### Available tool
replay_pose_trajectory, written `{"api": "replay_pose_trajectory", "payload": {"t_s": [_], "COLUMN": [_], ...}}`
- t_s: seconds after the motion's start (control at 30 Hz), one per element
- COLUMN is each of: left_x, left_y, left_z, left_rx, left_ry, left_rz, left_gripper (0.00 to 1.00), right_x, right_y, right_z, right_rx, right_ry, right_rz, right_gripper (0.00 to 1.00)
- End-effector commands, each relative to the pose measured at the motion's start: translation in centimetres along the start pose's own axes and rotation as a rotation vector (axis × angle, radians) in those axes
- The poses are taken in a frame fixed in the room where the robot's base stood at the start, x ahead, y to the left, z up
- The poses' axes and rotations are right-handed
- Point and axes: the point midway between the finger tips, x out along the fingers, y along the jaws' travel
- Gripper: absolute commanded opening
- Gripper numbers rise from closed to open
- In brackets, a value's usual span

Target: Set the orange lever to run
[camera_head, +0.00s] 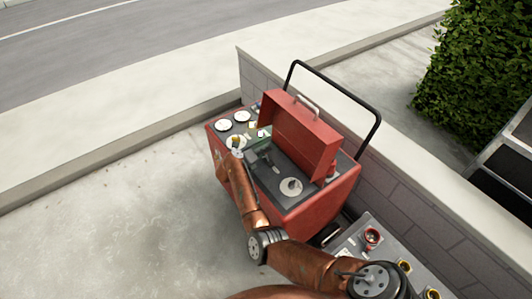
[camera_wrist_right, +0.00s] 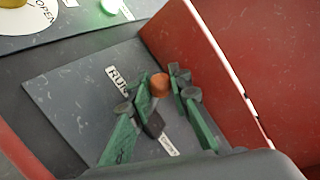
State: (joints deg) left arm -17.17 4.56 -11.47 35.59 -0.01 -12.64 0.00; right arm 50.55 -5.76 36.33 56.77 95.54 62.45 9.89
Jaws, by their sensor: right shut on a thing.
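The orange lever (camera_wrist_right: 160,85) shows in the right wrist view as an orange knob on a dark stem, over a grey plate (camera_wrist_right: 70,100) inside the red housing. A RUN label (camera_wrist_right: 118,78) is on the plate at the upper left of the lever. A second label (camera_wrist_right: 168,146) at the lower right is partly covered and I cannot read it. My right gripper (camera_wrist_right: 162,92) has its green fingers on either side of the lever and is shut on it. In the head view the right gripper (camera_head: 262,157) is beside the open red lid. My left gripper is not in view.
The raised red lid (camera_head: 305,135) stands close beside the right gripper. A white dial marked OPEN (camera_wrist_right: 35,18) and a lit green lamp (camera_wrist_right: 110,6) are on the panel. A round white dial (camera_head: 291,187) sits nearer on the machine. A black handle (camera_head: 345,92) and low wall (camera_head: 400,190) stand behind.

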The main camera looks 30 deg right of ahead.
Motion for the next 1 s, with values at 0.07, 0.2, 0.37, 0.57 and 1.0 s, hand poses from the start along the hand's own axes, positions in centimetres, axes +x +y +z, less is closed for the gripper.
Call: {"api": "replay_pose_trajectory", "payload": {"t_s": [0.07,0.2,0.37,0.57,1.0], "left_x": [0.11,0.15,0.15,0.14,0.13], "left_y": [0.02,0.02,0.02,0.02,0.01], "left_z": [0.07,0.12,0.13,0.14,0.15], "left_rx": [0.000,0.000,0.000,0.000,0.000], "left_ry": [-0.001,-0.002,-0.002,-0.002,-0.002], "left_rz": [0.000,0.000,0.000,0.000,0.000], "left_gripper": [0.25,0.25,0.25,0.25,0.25], "right_x": [0.18,0.25,0.26,0.26,0.18], "right_y": [0.25,0.29,0.30,0.28,0.20], "right_z": [-0.24,-0.24,-0.23,-0.23,0.00], "right_rx": [-0.021,-0.038,-0.043,-0.043,-0.039], "right_ry": [0.014,0.025,0.028,0.028,0.023], "right_rz": [0.001,0.003,0.003,0.003,0.002], "right_gripper": [0.00,0.00,0.00,0.00,0.35]}}
